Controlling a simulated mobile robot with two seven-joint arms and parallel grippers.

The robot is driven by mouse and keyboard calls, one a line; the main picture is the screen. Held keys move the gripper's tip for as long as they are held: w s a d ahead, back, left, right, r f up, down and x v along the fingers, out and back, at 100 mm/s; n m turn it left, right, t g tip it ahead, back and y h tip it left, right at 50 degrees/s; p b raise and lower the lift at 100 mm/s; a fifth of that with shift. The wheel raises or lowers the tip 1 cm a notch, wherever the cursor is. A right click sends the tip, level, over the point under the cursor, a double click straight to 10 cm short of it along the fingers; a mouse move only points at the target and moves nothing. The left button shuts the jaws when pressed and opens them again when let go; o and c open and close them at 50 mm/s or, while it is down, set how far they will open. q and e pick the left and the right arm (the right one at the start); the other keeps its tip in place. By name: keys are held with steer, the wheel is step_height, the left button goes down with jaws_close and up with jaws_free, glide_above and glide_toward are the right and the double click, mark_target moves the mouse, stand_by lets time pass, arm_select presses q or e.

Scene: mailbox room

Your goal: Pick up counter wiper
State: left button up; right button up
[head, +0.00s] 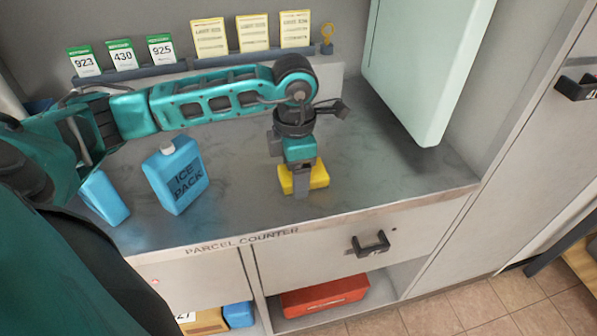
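The counter wiper appears to be the yellow block (319,177) lying on the grey parcel counter (400,185), right of the middle. My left arm reaches across from the left, and its gripper (302,185) points down at the yellow block. A grey finger is in front of the block's middle and hides part of it. Yellow shows on both sides of the finger. The far finger is hidden, so I cannot tell whether the gripper is open or shut on the block. My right gripper is not in view.
An upright blue ice pack (176,178) and another blue pack (104,198) stand left on the counter. Number cards (122,55) and yellow notes (253,33) line the back. A pale green panel (425,70) stands at right. A drawer handle (371,244) juts out below.

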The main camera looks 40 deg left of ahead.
arm_select(q)
step_height(320, 180, up, 20)
steer(key=p, duration=0.3)
